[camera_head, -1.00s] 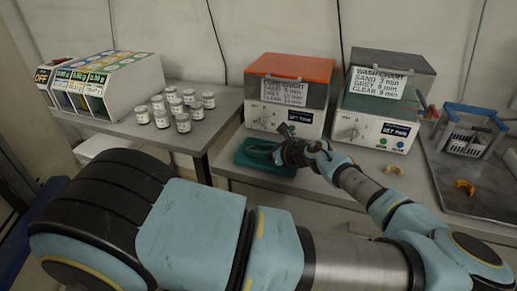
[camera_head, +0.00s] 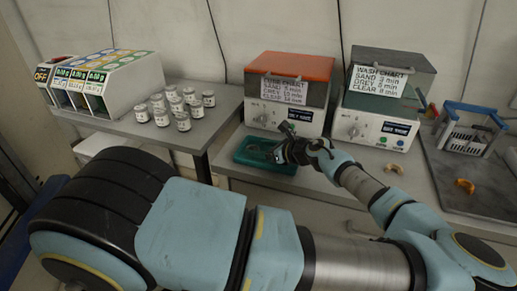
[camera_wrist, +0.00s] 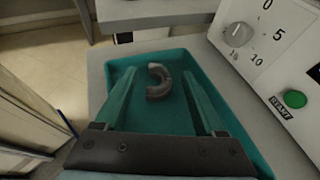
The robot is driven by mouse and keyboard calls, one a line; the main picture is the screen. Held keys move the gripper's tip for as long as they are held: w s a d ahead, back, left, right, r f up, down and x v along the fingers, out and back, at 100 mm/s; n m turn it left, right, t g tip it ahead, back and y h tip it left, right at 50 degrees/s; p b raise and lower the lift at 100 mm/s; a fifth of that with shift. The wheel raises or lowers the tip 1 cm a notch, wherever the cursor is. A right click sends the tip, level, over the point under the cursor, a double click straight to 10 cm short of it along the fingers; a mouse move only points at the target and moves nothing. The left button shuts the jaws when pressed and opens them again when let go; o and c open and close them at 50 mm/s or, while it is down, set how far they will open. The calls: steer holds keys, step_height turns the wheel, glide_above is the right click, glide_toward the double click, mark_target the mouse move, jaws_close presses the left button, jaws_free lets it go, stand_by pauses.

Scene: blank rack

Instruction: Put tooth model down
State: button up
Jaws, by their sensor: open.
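A grey, horseshoe-shaped tooth model (camera_wrist: 158,82) lies in a teal tray (camera_wrist: 178,57) in the wrist view. My gripper (camera_wrist: 155,88) is open, its two teal fingers on either side of the model with gaps between. In the head view my gripper (camera_head: 275,153) is over the tray (camera_head: 251,160), in front of the machine with the orange lid. The model is too small and dark to make out clearly there. Two other horseshoe-shaped models, a tan one (camera_head: 394,168) and an orange one (camera_head: 465,186), lie to the right.
The cure machine (camera_head: 286,115) stands right behind the tray, its dial and green button close by in the wrist view (camera_wrist: 294,99). A wash machine (camera_head: 376,128) and a blue-handled basket (camera_head: 466,140) stand right. Several jars (camera_head: 183,122) and a dispenser (camera_head: 110,85) stand left.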

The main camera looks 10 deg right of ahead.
steer(key=b+v, duration=0.2)
steer(key=v, duration=0.9)
steer(key=shift+s+d+b, duration=0.15)
steer(key=shift+s+b, duration=0.1)
steer(key=shift+b, duration=0.05)
